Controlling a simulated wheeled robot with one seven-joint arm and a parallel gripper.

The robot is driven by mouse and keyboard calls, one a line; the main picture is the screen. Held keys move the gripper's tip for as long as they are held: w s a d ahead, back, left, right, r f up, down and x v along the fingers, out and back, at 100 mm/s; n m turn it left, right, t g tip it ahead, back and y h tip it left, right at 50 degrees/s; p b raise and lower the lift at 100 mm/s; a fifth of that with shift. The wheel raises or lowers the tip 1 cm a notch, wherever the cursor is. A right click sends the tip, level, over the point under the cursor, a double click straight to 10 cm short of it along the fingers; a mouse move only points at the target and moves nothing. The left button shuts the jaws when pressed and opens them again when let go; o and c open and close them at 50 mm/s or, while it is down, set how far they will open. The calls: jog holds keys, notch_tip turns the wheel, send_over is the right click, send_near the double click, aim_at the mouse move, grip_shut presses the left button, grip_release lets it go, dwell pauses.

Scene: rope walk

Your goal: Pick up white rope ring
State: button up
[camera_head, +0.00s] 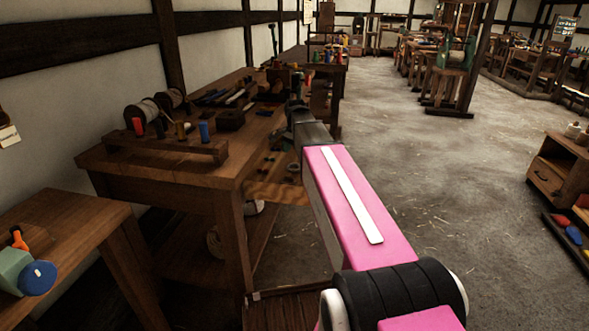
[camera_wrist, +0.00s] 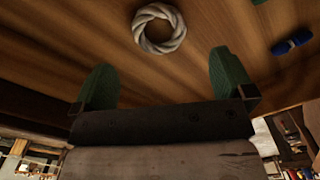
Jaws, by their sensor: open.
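In the wrist view a white rope ring (camera_wrist: 142,18) lies on a brown wooden surface (camera_wrist: 60,45), near the top edge. It is a twisted, whitish loop with an open middle. My gripper (camera_wrist: 159,75) is open, with its two green fingertips spread wide. The ring shows beyond the fingertips, between their lines and a little left of centre. Nothing is between the fingers. In the head view my arm reaches toward the workbench, and the ring cannot be made out there.
The workbench (camera_head: 150,180) carries a rack with spools, several coloured pegs and tools. A blue object (camera_wrist: 291,46) lies on the wood right of my gripper. A green and blue item (camera_head: 38,277) is on the near left table.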

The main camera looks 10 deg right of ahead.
aim_at(295, 164)
jog(key=shift+s+a+f, duration=0.1)
jog(key=shift+f, duration=1.3)
jog(key=shift+s+a+f, duration=0.1)
jog(key=shift+f, duration=1.3)
jog(key=c, duration=1)
